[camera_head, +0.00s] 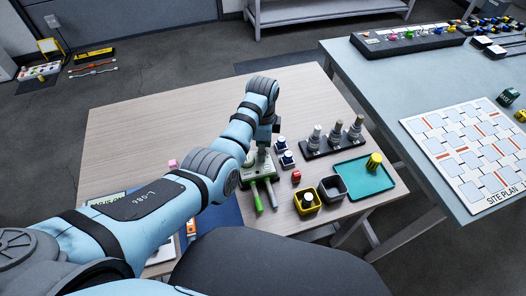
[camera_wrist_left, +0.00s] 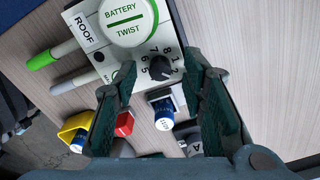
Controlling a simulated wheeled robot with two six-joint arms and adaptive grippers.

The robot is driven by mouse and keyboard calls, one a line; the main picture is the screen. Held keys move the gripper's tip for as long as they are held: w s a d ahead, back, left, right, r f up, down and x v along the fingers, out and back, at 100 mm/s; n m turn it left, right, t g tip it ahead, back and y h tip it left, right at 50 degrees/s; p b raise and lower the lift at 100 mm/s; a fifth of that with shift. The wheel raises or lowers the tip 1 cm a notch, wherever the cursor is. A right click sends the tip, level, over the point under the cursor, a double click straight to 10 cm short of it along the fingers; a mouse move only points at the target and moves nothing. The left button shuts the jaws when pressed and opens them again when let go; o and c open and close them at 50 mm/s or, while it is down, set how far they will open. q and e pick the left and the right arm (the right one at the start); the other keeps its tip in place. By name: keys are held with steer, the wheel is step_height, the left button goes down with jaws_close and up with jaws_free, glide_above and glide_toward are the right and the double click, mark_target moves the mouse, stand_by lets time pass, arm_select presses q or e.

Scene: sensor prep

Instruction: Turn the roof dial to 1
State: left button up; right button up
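The roof sensor unit (camera_wrist_left: 95,45) carries a ROOF label and a round white cap reading BATTERY TWIST. The dial's exact setting is too small to tell. My left gripper (camera_wrist_left: 158,66) is open, its fingertips on either side of the dial; contact cannot be told. My right gripper is not in view.
Blue-and-white parts (camera_head: 286,159), a red block (camera_head: 296,176), a yellow bin (camera_head: 307,202) and a dark bin (camera_head: 332,188) stand close by. A teal tray (camera_head: 352,183) and a rack of grey posts (camera_head: 333,144) lie to the right.

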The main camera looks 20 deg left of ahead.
arm_select(q)
steer(key=shift+f, duration=0.3)
steer(key=shift+r, duration=0.1)
jaws_close()
steer(key=shift+r+n+p, duration=0.15)
steer(key=shift+n+p, duration=0.55)
steer(key=shift+p, duration=0.05)
steer(key=shift+n+p, duration=0.7)
steer(key=shift+n, duration=0.4)
steer(key=shift+n+p, duration=0.45)
steer(key=shift+n, duration=0.75)
steer(key=shift+n+p, duration=0.3)
steer(key=shift+n, duration=1.2)
